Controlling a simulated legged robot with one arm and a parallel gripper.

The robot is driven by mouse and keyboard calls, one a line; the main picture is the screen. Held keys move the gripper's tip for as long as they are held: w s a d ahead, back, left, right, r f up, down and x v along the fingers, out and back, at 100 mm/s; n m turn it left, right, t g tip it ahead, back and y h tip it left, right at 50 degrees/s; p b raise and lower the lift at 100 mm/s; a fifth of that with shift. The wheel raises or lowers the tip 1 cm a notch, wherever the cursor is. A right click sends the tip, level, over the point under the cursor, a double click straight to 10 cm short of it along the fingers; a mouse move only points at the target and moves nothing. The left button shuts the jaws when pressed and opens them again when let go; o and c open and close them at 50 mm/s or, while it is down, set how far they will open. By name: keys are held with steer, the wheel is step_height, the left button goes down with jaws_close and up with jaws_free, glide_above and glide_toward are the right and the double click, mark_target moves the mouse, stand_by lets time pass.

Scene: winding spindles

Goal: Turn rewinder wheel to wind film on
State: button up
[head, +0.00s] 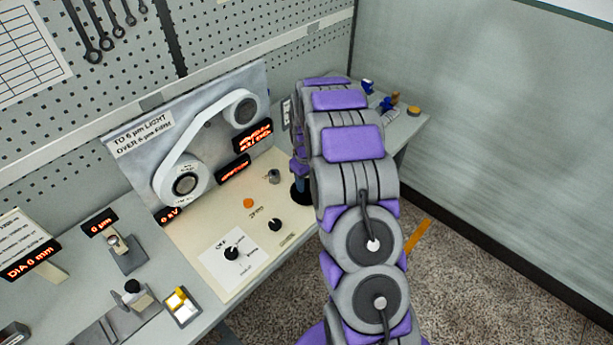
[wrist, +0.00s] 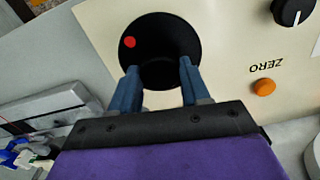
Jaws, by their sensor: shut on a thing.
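The rewinder wheel is a black disc (wrist: 160,28) with a red dot near its left edge in the wrist view. It sits on the cream panel. My gripper (wrist: 158,66) has its two blue fingers on the wheel, apart from each other and shut on it. In the head view only a dark part of the wheel (head: 300,197) shows beside my arm, under my gripper (head: 299,174). The white film (head: 202,127) runs between a lower left spool (head: 184,184) and an upper right spool (head: 244,111) on the upright board.
The cream panel (head: 215,215) has black knobs (head: 275,225) and an orange button (head: 249,203), also in the wrist view (wrist: 264,87). Red displays (head: 233,168) stand by the board. Small blue and yellow items (head: 388,103) lie at the far bench end. Open floor is at the right.

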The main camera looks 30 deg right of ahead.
mark_target(307, 182)
steer(key=m+p, duration=0.2)
steer(key=m, duration=0.3)
steer(key=shift+w+r+m, duration=0.1)
steer(key=shift+r+m, duration=0.05)
steer(key=shift+m, duration=0.15)
steer(key=m+p, duration=0.2)
steer(key=m, duration=0.3)
steer(key=shift+m, duration=0.4)
steer(key=o, duration=1.1)
steer(key=shift+c, duration=0.2)
step_height(307, 182, up, 17)
steer(key=p, duration=0.1)
